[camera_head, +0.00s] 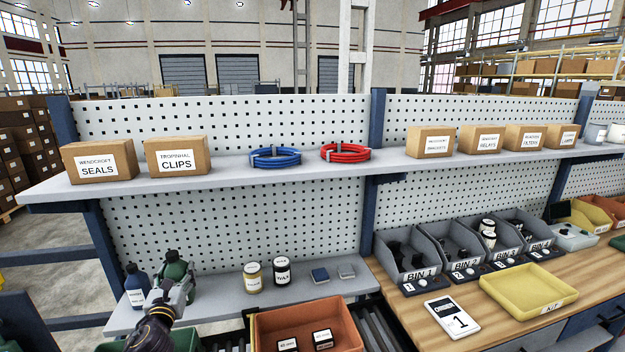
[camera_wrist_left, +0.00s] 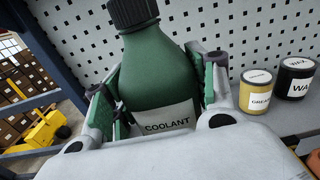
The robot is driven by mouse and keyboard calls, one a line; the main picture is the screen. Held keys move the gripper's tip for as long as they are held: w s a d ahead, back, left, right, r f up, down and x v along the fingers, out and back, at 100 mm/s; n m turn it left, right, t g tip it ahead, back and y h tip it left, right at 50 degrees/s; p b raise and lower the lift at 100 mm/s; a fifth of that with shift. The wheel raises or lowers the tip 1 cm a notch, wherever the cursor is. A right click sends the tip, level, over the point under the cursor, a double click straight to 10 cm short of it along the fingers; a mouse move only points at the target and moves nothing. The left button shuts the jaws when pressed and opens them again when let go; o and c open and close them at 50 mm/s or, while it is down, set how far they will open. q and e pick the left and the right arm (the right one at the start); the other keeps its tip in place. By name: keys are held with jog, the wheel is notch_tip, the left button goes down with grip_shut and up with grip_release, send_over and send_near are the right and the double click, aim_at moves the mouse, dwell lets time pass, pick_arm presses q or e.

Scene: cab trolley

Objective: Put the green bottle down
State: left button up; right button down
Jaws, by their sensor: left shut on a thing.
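The green bottle (camera_wrist_left: 157,75), with a black cap and a white label reading COOLANT, stands between the fingers of my left gripper (camera_wrist_left: 160,100) in the left wrist view. The gripper is shut on its body. In the head view the green bottle (camera_head: 176,272) and my left gripper (camera_head: 178,292) are at the lower left, over the lower shelf (camera_head: 225,308). The bottle looks close to upright. The gripper hides its lower part, so I cannot tell whether its base touches the shelf. My right gripper is not in view.
A dark blue bottle (camera_head: 137,286) stands just left of the green one. A yellow grease can (camera_head: 253,277) and a black wax can (camera_head: 282,271) stand to the right on the shelf. An orange crate (camera_head: 347,312) is in front. The pegboard (camera_head: 235,225) is behind.

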pick_arm(q)
jog(key=s+d+f+m+h+b, duration=0.1)
jog(key=s+d+h, duration=0.15)
jog(key=d, duration=0.45)
jog(key=s+d+f+m+h, duration=0.15)
jog(key=s+d, duration=0.25)
jog(key=d, duration=0.4)
jog(key=s+d+f+b, duration=0.1)
jog(key=s+f, duration=0.3)
jog(key=f, duration=0.4)
jog(key=shift+s+d+f, duration=0.15)
jog(key=shift+s+d, duration=0.15)
jog(key=shift+d, duration=0.2)
